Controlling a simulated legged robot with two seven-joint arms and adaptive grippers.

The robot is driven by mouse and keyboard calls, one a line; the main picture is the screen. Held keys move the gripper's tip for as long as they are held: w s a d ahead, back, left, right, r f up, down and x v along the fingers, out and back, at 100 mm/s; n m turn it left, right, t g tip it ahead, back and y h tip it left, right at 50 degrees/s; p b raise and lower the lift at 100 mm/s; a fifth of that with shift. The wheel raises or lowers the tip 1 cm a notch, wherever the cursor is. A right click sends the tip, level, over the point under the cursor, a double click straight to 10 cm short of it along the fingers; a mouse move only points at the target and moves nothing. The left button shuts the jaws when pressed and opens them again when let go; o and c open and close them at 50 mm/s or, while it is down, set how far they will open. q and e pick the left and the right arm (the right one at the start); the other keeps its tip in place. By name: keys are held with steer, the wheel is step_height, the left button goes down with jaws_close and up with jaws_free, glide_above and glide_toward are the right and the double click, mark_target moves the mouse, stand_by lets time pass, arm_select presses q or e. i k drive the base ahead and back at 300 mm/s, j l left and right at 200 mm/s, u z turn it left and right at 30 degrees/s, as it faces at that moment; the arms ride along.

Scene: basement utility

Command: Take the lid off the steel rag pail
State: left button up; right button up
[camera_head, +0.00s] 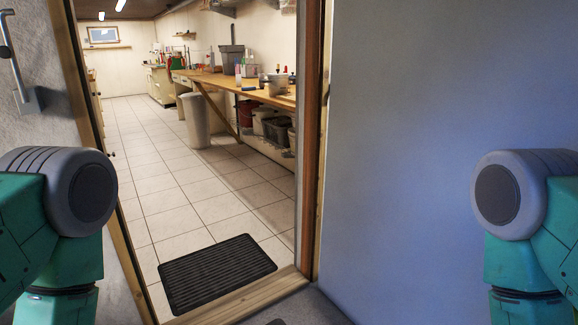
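I cannot pick out a steel rag pail or its lid for certain. A small pale pot-like container (276,85) stands on the near end of the workbench, too small to identify. A tall cream bin (195,121) stands on the floor by the bench; I cannot tell its material or whether it has a lid. Only the upper parts of my two arms show, at the left and right edges. Neither gripper is in view.
A black ribbed mat (217,273) lies just inside. The tiled floor (150,175) beyond is clear. A wooden workbench (222,82) with bottles runs along the right; bins (275,125) sit under it.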

mark_target(277, 85)
steer(key=i+u, duration=0.2)
steer(key=i, duration=0.55)
steer(key=i+u, duration=0.15)
steer(key=i, duration=0.55)
steer(key=i+l+u, duration=0.2)
steer(key=i, duration=0.55)
steer(key=i+u, duration=0.2)
steer(key=i, duration=0.45)
steer(key=i+u, duration=0.2)
steer(key=i, duration=0.5)
steer(key=i+l+u, duration=0.15)
steer(key=i, duration=0.5)
steer(key=i+l+u, duration=0.1)
steer(key=i+u, duration=0.3)
steer(key=i, duration=1.5)
steer(key=z, duration=0.45)
steer(key=i+z, duration=0.1)
steer(key=z, duration=0.4)
steer(key=j+z, duration=0.15)
steer(key=z, duration=0.3)
steer(key=i+j+z, duration=0.1)
steer(key=z, duration=0.35)
